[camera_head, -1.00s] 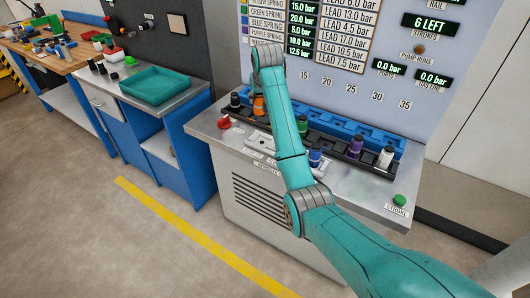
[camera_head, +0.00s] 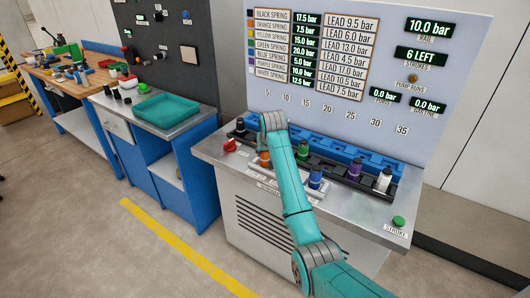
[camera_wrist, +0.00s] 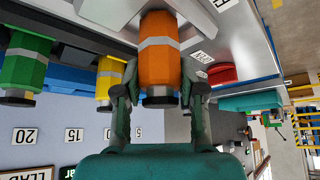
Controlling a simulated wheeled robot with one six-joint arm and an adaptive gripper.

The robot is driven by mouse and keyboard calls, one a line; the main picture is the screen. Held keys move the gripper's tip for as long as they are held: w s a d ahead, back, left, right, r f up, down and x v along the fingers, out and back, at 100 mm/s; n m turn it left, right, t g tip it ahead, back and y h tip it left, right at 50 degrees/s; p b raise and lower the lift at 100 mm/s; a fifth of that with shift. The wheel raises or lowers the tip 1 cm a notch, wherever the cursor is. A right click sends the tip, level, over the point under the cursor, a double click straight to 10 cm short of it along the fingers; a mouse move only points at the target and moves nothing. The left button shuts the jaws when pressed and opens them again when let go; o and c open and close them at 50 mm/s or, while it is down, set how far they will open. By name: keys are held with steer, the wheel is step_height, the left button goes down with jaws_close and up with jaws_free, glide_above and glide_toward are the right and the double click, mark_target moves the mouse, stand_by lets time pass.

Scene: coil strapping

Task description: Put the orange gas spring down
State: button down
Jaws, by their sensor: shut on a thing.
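The orange gas spring (camera_head: 264,158) is at the left of the steel bench, in front of the dark rack. In the wrist view, which looks upside down, the orange spring (camera_wrist: 160,55) is between my two fingers. My gripper (camera_wrist: 160,93) is shut on it, with one finger on each side. The spring looks upright, close to the pale fixture plate (camera_head: 288,182). I cannot tell whether its base touches a surface. In the head view my arm hides most of my gripper.
The rack holds the black (camera_head: 240,126), green (camera_head: 303,150), purple (camera_head: 354,169) and white (camera_head: 383,180) springs. A yellow spring (camera_wrist: 110,80) is close beside my finger. The blue spring (camera_head: 316,178) stands further forward. A red knob (camera_head: 229,145) is left of the orange spring.

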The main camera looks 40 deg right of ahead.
steer(key=shift+f, duration=0.1)
steer(key=c, duration=0.7)
jaws_free()
steer(key=shift+f, duration=0.1)
steer(key=shift+r, duration=0.3)
steer(key=v, duration=1.1)
steer(key=shift+s+a+r, duration=0.1)
steer(key=shift+s+r, duration=0.15)
steer(key=shift+r, duration=0.05)
